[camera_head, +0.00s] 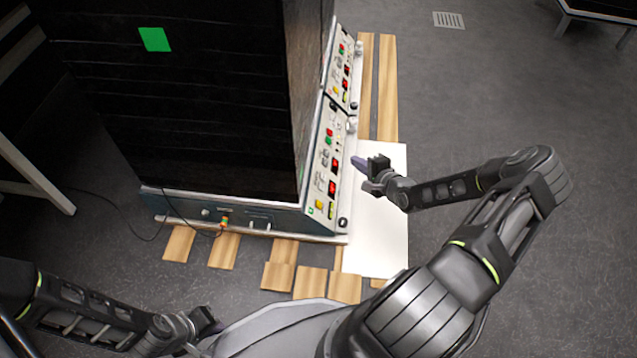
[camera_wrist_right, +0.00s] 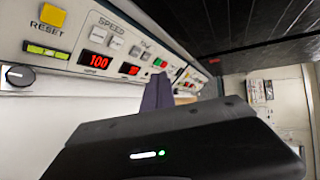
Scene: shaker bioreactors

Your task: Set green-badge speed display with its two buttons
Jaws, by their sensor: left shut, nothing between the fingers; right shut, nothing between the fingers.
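The dark shaker cabinet (camera_head: 215,110) has a green badge (camera_head: 154,39) on its top. Its near control panel (camera_head: 325,165) faces right. In the right wrist view, the red speed display (camera_wrist_right: 97,62) reads 100, with "rpm" under it. Two pale buttons, one (camera_wrist_right: 116,42) and another (camera_wrist_right: 135,50), sit beside it below the word SPEED. My right gripper (camera_head: 358,162) is shut and empty, just off the panel's right side; its purple fingers (camera_wrist_right: 158,92) also show in the wrist view, and I cannot tell whether they touch anything. My left gripper (camera_head: 208,324) is shut and empty at the bottom, away from the panel.
The panel also bears a yellow RESET button (camera_wrist_right: 53,15), a dark knob (camera_wrist_right: 18,75) and a second red display (camera_wrist_right: 131,69). A similar panel (camera_head: 342,70) stands farther back. A white board (camera_head: 378,240) and wooden slats (camera_head: 278,276) lie below.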

